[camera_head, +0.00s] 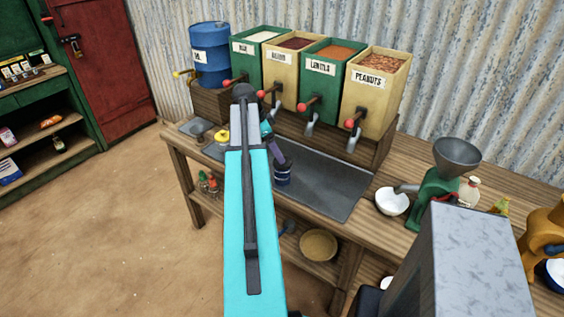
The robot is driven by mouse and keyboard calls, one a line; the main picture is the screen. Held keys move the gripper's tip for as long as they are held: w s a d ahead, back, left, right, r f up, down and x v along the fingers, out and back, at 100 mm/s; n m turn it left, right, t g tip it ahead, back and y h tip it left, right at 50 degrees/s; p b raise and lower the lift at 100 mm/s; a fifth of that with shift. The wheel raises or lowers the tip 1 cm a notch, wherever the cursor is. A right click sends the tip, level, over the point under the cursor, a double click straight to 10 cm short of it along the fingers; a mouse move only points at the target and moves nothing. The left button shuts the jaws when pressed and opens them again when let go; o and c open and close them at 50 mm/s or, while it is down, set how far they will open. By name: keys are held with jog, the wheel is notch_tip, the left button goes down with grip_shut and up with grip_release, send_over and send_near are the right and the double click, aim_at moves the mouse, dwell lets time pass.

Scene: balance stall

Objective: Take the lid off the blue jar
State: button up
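A small dark blue jar (283,176) stands upright on the dark mat (325,185) on the wooden counter. It is just right of my teal arm. My gripper (281,160) is right above the jar, angled down towards its top. The jar's top edge is close to the gripper, and I cannot tell whether they touch. The lid is not clear at this size, and the gripper covers part of the top. The fingers are too small and dark to tell if they are open or shut.
A blue drum (210,62) and several bins with red-handled taps line the back of the counter. A white bowl (392,202) and a green grinder (432,190) stand to the right. A yellow-topped item (222,136) is to the left. The mat's right part is clear.

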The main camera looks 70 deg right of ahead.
jog(key=shift+s+f, duration=0.1)
jog(key=shift+f, duration=0.05)
jog(key=shift+p+x, duration=1.05)
jog(key=shift+x, duration=0.15)
jog(key=shift+p+x, duration=0.3)
jog(key=shift+x, duration=0.9)
jog(key=c, duration=1.1)
